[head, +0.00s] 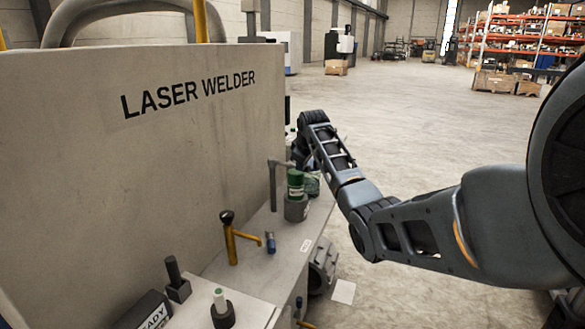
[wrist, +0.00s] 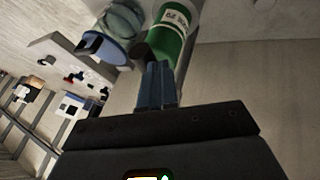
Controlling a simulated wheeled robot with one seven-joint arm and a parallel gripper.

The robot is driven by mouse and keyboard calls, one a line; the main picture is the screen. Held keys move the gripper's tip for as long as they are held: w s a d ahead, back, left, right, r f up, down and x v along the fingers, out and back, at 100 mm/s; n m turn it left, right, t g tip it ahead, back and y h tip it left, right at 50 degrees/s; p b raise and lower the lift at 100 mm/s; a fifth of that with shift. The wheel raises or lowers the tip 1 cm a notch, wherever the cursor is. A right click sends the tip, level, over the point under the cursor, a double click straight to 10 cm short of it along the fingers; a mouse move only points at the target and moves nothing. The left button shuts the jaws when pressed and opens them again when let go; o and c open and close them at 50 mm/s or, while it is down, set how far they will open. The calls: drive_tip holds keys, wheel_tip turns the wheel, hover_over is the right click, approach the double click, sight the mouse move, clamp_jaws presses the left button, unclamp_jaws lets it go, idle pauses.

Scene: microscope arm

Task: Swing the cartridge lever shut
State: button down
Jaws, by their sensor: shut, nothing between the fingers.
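A green cartridge (head: 295,184) with a white label stands upright in a grey cup (head: 297,208) on the bench ledge. It also shows close up in the wrist view (wrist: 172,38). A grey upright post with a short arm at its top (head: 274,184) stands just left of the cartridge; it looks like the cartridge lever, though I cannot be sure. In the wrist view my gripper (wrist: 157,68) has its blue fingers together and empty, close to the cartridge and a dark rounded end (wrist: 142,52). I cannot tell whether they touch. In the head view my forearm hides most of the gripper.
A yellow post with a dark knob (head: 229,236) and a blue-ended side arm (head: 270,242) stands nearer on the ledge. The laser welder panel (head: 190,140) rises along the left. Open floor lies right.

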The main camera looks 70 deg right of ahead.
drive_tip(key=shift+s+d, duration=0.25)
drive_tip(key=shift+d, duration=0.45)
